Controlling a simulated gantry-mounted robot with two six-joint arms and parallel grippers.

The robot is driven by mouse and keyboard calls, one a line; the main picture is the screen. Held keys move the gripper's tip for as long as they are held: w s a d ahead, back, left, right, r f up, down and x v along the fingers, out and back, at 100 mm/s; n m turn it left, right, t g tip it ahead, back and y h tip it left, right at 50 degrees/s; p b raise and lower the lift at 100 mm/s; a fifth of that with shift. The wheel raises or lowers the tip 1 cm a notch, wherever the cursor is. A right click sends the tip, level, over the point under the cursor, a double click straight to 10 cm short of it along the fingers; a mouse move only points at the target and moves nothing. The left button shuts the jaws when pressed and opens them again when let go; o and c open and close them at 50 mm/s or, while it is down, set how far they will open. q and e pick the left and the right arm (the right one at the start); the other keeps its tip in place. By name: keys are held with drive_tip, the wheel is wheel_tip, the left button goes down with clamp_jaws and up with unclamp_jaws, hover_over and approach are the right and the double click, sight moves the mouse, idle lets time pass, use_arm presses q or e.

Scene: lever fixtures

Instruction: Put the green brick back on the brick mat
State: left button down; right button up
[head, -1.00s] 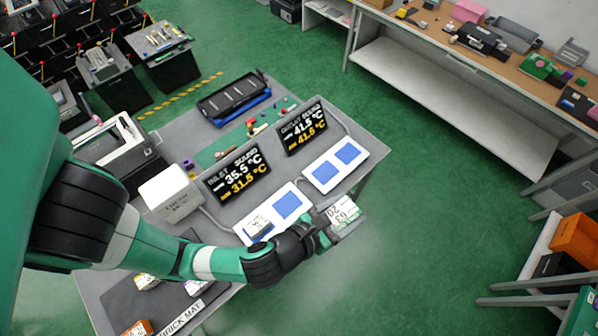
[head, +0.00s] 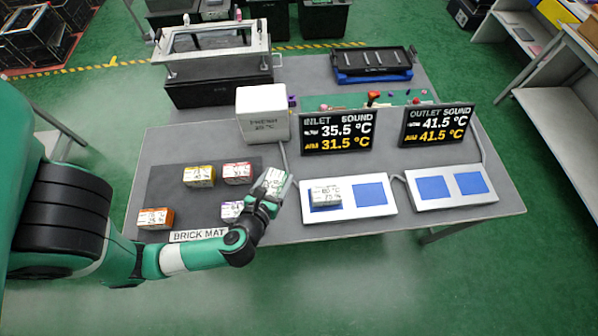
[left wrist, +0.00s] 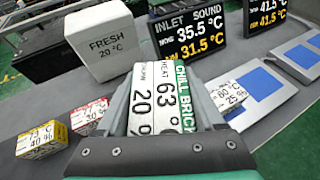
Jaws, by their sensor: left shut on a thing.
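My left gripper (head: 270,190) is shut on the green brick (head: 275,180), holding it just right of the brick mat's right edge. In the left wrist view the green brick (left wrist: 155,95) sits between the fingers, with a white label reading 63° and 20 % and a green strip marked CHILL BRICK. The dark brick mat (head: 195,206) lies on the grey table, with its name label at the front edge. A yellow brick (head: 199,176), a red brick (head: 237,173), an orange brick (head: 155,218) and a purple-edged brick (head: 232,211) are on it. My right gripper is not in view.
A white box (head: 263,113) stands behind the mat. To the right are two display screens (head: 338,131) and white panels with blue pads (head: 370,194). Another brick (head: 325,196) sits on the left pad. The mat's middle is bare.

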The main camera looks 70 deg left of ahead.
sight(272, 185)
use_arm(q)
drive_tip(key=shift+n, duration=0.3)
drive_tip(key=f, duration=0.1)
drive_tip(key=s+f+b, duration=0.1)
drive_tip(key=f, duration=0.1)
drive_tip(key=a+f+b, duration=0.1)
drive_tip(key=f, duration=0.1)
drive_tip(key=shift+s+a, duration=0.1)
drive_tip(key=shift+s, duration=0.15)
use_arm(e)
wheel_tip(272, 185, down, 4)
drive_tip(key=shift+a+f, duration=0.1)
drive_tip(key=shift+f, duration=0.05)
